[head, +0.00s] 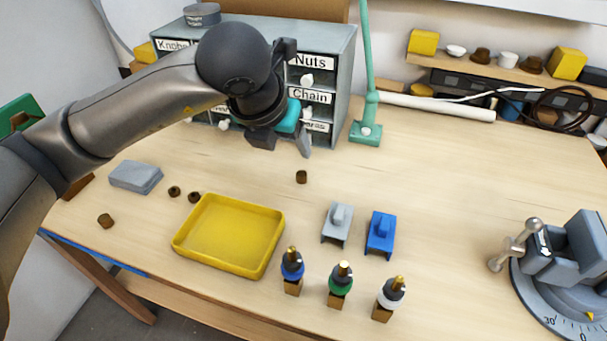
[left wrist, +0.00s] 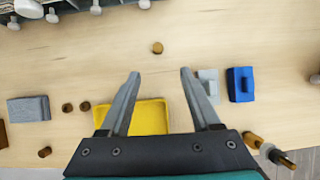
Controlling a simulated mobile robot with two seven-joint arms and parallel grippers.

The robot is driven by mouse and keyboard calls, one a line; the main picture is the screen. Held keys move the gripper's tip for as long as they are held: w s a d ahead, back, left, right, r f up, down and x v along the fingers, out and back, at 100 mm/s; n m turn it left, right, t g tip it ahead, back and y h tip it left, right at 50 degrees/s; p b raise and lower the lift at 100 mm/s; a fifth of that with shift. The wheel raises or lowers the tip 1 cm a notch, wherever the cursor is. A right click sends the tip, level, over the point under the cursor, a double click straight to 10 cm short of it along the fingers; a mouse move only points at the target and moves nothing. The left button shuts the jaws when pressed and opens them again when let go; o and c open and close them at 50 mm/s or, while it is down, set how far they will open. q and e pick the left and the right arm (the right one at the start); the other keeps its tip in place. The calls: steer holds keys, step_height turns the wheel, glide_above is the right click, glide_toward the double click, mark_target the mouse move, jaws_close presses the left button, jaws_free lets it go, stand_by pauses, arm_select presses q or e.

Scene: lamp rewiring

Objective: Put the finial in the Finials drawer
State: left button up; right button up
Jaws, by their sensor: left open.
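A small brown-gold cylinder (head: 301,176), which may be the finial, stands alone on the table in front of the drawer cabinet. In the left wrist view it (left wrist: 157,47) lies just beyond and between my fingertips, apart from them. My left gripper (head: 283,146) is open and empty, above the table by the cabinet's front. The grey drawer cabinet (head: 346,70) has labels reading Knobs, Nuts and Chain. No Finials label is readable. My right gripper is not in view.
A yellow tray (head: 180,243), a grey block (head: 136,177) and small dark-brown pieces (head: 174,191) are at left. Grey (head: 337,224) and blue (head: 381,234) fixtures and several lamp sockets stand in front. A green lamp stand (head: 366,130) is right of the cabinet; a vise (head: 575,258) is far right.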

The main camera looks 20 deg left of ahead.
arm_select(q)
glide_toward(301, 174)
steer(key=shift+b+x, duration=0.3)
steer(key=shift+x, duration=4.05)
steer(key=shift+r, duration=0.1)
jaws_close()
